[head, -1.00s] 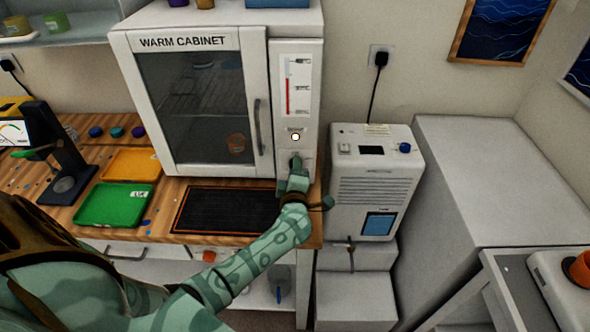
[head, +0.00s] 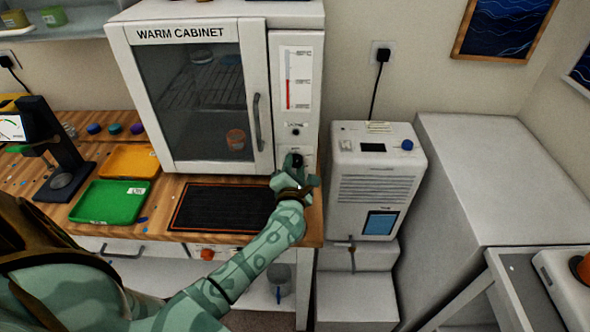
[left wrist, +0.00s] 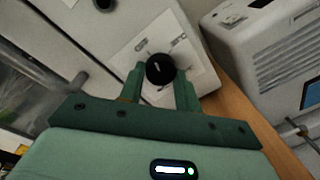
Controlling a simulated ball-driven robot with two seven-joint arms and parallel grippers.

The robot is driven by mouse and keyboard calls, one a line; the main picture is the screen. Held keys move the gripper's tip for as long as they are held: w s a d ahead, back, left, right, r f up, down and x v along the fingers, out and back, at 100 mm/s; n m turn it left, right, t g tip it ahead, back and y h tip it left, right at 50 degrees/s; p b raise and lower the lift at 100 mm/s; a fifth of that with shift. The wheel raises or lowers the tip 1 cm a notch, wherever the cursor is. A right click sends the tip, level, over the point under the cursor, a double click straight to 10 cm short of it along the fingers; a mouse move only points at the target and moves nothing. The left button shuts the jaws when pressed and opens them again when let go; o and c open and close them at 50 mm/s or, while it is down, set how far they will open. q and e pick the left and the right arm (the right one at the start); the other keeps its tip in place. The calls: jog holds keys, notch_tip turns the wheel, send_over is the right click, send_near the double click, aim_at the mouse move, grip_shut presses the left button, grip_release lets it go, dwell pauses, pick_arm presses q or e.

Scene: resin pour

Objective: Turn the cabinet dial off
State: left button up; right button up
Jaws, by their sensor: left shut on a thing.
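The warm cabinet (head: 200,95) stands on the wooden bench with its glass door closed. Its control panel (head: 297,60) on the right side has a red-marked scale, a small dark lamp and, low down, a black dial (head: 297,160). In the left wrist view the dial (left wrist: 160,69) sits between the two green fingers, its pale mark slanted. My left gripper (head: 295,166) is at the dial, and it shows in the left wrist view (left wrist: 160,80) shut on it. My right gripper is not in view.
A white chiller-like unit (head: 375,180) stands close to the right of the cabinet. A black mat (head: 224,208), a green tray (head: 110,203) and an orange tray (head: 130,160) lie on the bench.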

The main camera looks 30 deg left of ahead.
pick_arm(q)
jog(key=shift+f+n+b, duration=0.25)
jog(key=shift+n+b, duration=0.3)
jog(key=shift+n, duration=0.95)
jog(key=o, duration=1)
jog(key=shift+r, duration=0.1)
jog(key=v, duration=1.6)
jog(key=shift+s+p, duration=0.2)
jog(key=shift+p, duration=0.15)
